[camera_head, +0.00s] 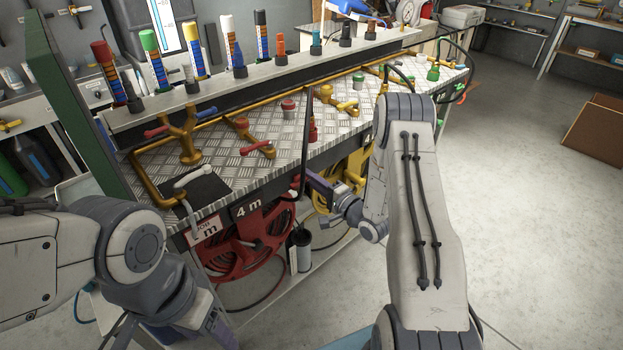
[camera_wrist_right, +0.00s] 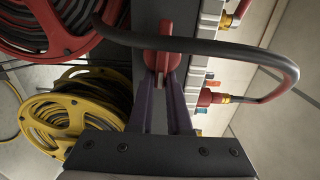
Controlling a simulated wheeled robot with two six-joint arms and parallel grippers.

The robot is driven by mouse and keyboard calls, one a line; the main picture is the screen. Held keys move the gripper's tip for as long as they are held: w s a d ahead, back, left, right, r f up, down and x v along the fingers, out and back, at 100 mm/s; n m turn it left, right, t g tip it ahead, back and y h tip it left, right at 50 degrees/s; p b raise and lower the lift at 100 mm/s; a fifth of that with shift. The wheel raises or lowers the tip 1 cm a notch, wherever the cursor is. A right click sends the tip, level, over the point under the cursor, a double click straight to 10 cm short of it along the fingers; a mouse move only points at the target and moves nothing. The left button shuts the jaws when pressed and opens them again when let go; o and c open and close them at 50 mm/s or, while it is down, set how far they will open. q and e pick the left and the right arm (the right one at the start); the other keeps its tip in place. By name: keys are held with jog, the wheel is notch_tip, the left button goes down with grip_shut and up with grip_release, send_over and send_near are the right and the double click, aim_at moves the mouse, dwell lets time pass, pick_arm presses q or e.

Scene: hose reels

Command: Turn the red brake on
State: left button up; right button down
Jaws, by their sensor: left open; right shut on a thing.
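In the right wrist view my right gripper (camera_wrist_right: 163,82) is shut on a red handle (camera_wrist_right: 162,60), which looks like the red brake. A black hose passes close above the handle. In the head view my right gripper (camera_head: 312,180) reaches the front edge of the bench, but the handle is hard to make out there. The red reel (camera_head: 250,243) hangs under the bench to the left of this gripper; part of it also shows in the right wrist view (camera_wrist_right: 35,45). My left gripper (camera_head: 217,332) is low at the bottom left, apart from the bench and empty; its fingers show only partly.
The yellow reel (camera_head: 346,182) hangs right of the red one and sits beside my fingers in the wrist view (camera_wrist_right: 85,105). The black hose (camera_wrist_right: 285,70) loops to a red connector (camera_wrist_right: 208,97). The treadplate bench (camera_head: 225,165) carries valves and pipes. Floor (camera_head: 530,220) at right is clear.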

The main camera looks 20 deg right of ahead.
jog(key=shift+a+f, duration=0.1)
jog(key=shift+f, duration=0.05)
jog(key=c, duration=0.9)
grip_release()
jog(key=shift+o, duration=0.2)
jog(key=shift+s, duration=0.1)
jog(key=b+v, duration=0.1)
jog(key=v, duration=0.9)
jog(key=shift+s, duration=0.15)
